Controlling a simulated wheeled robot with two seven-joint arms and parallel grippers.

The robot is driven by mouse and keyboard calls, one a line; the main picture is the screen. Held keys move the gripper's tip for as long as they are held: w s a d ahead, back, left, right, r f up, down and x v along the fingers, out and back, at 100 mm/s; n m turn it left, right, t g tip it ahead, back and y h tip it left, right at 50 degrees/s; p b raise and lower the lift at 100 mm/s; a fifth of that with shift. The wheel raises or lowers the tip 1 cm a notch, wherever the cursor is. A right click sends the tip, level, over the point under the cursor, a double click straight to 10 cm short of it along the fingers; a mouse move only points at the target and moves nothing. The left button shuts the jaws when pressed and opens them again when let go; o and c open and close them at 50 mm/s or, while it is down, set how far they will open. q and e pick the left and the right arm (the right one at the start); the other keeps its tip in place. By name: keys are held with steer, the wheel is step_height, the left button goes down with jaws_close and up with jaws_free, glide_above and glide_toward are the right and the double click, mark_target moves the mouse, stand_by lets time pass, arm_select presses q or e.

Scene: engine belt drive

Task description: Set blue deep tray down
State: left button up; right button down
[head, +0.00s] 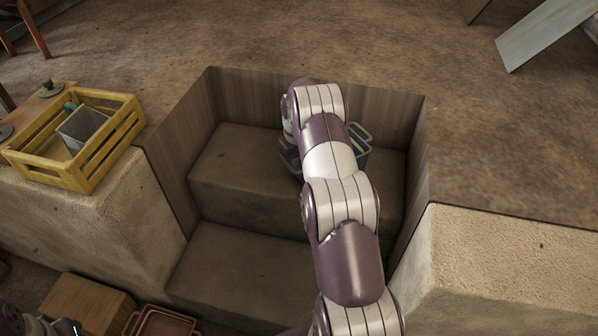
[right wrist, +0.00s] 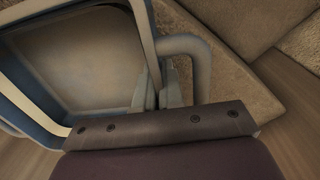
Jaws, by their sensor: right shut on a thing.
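The blue deep tray (head: 361,157) shows in the head view beside my right forearm, inside the recess with steps, and my arm hides most of it. In the right wrist view the tray (right wrist: 85,55) fills the left side, with a pale inside and a rounded handle loop. My right gripper (right wrist: 160,90) is shut on the tray's edge near that handle. I cannot tell whether the tray's underside touches the step. Of my left arm only a dark part shows in the bottom left corner of the head view; its jaws are out of sight.
The recess has a raised step (head: 235,170) at the back, a lower step (head: 235,265) in front and wooden side walls (head: 172,180). A yellow crate (head: 110,150) with a grey box (head: 82,128) stands on the left ledge. A reddish tray (head: 160,322) lies at the bottom.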

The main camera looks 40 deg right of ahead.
step_height(320, 180, down, 3)
steer(key=shift+r, duration=0.2)
steer(key=c, duration=1.3)
jaws_free()
